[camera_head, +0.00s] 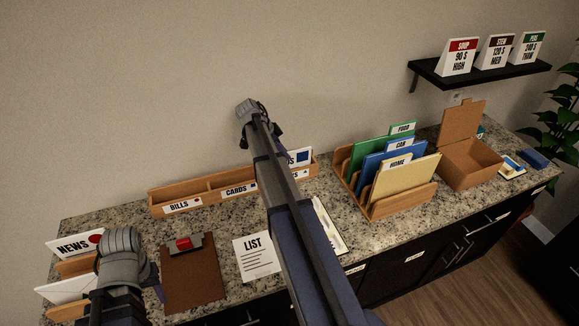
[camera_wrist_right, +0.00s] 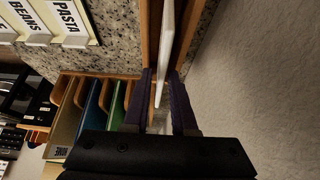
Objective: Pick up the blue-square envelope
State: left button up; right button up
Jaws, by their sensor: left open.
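The blue-square envelope (camera_head: 303,157) is white with a blue square. It stands in the right part of the wooden sorter (camera_head: 178,192), partly hidden behind my right arm in the head view. In the right wrist view a white envelope (camera_wrist_right: 168,50) is seen edge-on between the fingers of my right gripper (camera_wrist_right: 164,108). These fingers are apart, with a gap beside the envelope. My left gripper (camera_head: 150,282) is open at the lower left, near the clipboard (camera_head: 193,270); its fingers are mostly hidden.
A NEWS envelope (camera_head: 70,245) and another white envelope (camera_head: 66,290) stand in a rack at the left. A LIST sheet (camera_head: 255,258) lies on the counter. A folder rack (camera_head: 405,205) and an open cardboard box (camera_head: 470,165) stand to the right. The wall is close behind the sorter.

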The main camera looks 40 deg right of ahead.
pick_arm(q)
notch_tip(320, 180, down, 4)
jog(key=b, duration=0.3)
jog(key=shift+r, duration=0.25)
pick_arm(e)
jog(key=x, duration=0.4)
jog(key=shift+w+a, duration=0.1)
jog(key=shift+w, duration=0.05)
pick_arm(q)
jog(key=shift+f+b, duration=0.3)
jog(key=shift+f, duration=0.05)
pick_arm(e)
jog(key=shift+d+f, duration=0.3)
jog(key=shift+f, duration=0.05)
pick_arm(q)
jog(key=shift+r, duration=0.1)
jog(key=shift+f, duration=0.25)
pick_arm(e)
jog(key=shift+f, duration=0.15)
grip_shut()
